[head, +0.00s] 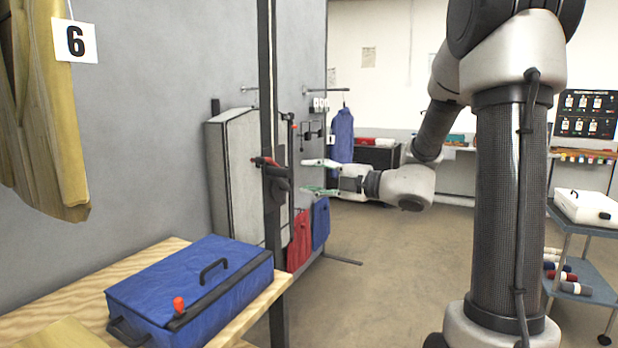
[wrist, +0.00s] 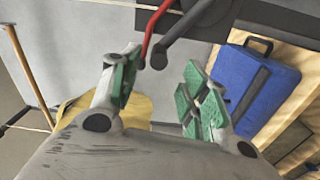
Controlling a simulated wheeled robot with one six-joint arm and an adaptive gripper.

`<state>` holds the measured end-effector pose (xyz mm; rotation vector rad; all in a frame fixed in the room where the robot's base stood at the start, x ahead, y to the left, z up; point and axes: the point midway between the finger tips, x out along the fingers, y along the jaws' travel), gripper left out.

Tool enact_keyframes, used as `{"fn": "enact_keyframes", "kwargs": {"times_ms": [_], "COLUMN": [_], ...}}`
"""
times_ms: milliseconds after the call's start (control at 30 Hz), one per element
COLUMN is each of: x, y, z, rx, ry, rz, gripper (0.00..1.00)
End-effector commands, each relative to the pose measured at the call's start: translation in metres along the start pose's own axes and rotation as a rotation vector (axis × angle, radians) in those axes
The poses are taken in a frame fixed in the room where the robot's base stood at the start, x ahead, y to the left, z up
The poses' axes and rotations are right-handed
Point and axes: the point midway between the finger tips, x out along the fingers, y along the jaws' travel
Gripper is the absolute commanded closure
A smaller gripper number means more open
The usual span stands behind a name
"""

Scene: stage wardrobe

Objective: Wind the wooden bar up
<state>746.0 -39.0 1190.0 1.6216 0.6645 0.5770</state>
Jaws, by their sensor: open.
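A dark winch (head: 277,182) with a red lever (head: 263,161) is fixed to a black upright post. In the wrist view, the red lever (wrist: 153,28) and a dark crank arm with a rounded end (wrist: 160,60) show at top centre. My gripper (head: 317,177) is open and empty, to the right of the winch in the head view. In the wrist view, its green-padded fingers (wrist: 160,92) are spread, with the crank end beyond the gap, apart from both pads. A thin wooden bar (wrist: 27,72) shows at the left of the wrist view; I cannot make it out in the head view.
A blue case (head: 190,287) lies on a wooden table (head: 85,290) at the front left. Yellow cloth (head: 40,130) hangs above, by a number 6 card. A grey trunk (head: 240,175) stands behind the post. A trolley (head: 585,234) is at right. The middle floor is clear.

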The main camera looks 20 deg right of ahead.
Motion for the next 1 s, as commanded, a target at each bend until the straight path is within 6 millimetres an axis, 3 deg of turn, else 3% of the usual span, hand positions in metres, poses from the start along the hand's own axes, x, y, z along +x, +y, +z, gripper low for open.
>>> {"fn": "enact_keyframes", "kwargs": {"times_ms": [167, 267, 700, 833, 1000], "x": [0.005, 0.006, 0.011, 0.011, 0.016], "y": [-0.001, -0.001, -0.002, -0.002, -0.002], "z": [-0.004, -0.005, -0.004, -0.003, -0.003], "rx": [-0.008, -0.146, -1.465, -1.696, -1.807], "ry": [0.013, 0.013, 0.008, 0.007, 0.008], "rz": [-0.002, -0.001, 0.003, 0.002, 0.002], "gripper": [0.55, 0.55, 0.55, 0.55, 0.55]}}
